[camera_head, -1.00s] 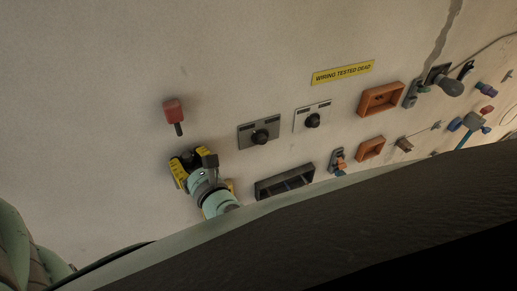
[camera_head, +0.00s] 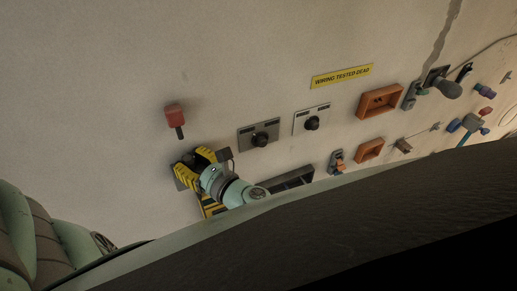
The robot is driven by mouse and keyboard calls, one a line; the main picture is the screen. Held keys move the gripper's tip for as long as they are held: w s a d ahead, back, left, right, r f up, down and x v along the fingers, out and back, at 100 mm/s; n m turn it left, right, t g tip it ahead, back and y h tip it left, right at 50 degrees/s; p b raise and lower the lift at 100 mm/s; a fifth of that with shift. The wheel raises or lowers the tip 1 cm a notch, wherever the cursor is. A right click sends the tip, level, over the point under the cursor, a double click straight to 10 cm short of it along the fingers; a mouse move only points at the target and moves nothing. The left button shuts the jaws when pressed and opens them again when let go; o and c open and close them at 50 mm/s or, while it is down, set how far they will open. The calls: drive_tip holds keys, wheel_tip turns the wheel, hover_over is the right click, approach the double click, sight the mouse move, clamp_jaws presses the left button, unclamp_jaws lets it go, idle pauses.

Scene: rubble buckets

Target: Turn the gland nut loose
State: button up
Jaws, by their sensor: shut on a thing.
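My gripper (camera_head: 187,172), yellow and black, is at the wall at the lower left. Its jaws are shut on the gland nut, which the fingers and wrist hide from this view. The edge of a grey plate (camera_head: 180,184) shows behind the fingers on the wall. The nut's thread and how far it is turned cannot be seen.
A red block with a dark stem (camera_head: 174,117) is above my gripper. Two plates with black knobs (camera_head: 260,138) (camera_head: 311,121), a dark tray (camera_head: 292,181) and orange trays (camera_head: 380,100) lie to the right. A yellow label reads "WIRING TESTED DEAD" (camera_head: 342,76). The wall at upper left is bare.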

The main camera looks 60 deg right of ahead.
drive_tip(key=shift+w+a, duration=0.1)
drive_tip(key=o, duration=1.2)
drive_tip(key=s, duration=1.2)
drive_tip(key=shift+a, duration=0.35)
